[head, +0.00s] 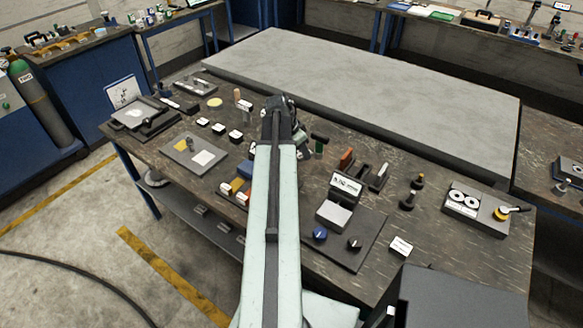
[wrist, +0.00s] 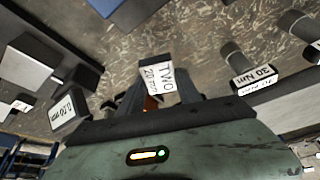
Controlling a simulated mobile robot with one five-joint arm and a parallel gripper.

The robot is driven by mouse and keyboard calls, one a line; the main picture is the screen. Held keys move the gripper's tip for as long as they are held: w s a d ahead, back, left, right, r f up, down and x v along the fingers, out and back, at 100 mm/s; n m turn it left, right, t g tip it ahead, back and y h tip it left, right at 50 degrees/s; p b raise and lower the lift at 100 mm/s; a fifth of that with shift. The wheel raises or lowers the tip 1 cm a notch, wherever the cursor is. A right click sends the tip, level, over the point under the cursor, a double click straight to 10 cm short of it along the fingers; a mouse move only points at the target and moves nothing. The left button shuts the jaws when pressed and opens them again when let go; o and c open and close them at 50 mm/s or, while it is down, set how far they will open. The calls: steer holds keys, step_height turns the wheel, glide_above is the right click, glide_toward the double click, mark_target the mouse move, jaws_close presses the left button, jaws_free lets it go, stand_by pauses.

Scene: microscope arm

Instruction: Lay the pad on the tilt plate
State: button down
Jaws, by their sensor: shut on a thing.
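My gripper (wrist: 158,92) is shut on a small block with a white label (wrist: 158,80), which seems to read "TWO 20 mm"; a bit of orange shows just below it. I cannot tell whether this block is the pad. In the head view my arm hides the fingertips and the held block; the wrist (head: 280,108) is over the middle of the bench. A pale plate on a dark base (head: 135,114), at the bench's left end, may be the tilt plate. A flat grey board (head: 180,157) with yellow and white patches lies nearer my arm.
The dark bench (head: 455,240) carries several small white-topped blocks (head: 219,129), a yellow disc (head: 214,102), a display unit (head: 345,188) with knobs, and a box with two dials (head: 470,207). A large grey slab (head: 370,95) lies behind. Bare bench shows at right.

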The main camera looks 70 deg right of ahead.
mark_target(304, 173)
step_height(304, 173, down, 10)
steer(key=b, duration=0.9)
steer(key=shift+r, duration=0.2)
steer(key=shift+f, duration=0.15)
steer(key=c, duration=0.8)
jaws_free()
steer(key=shift+c, duration=0.2)
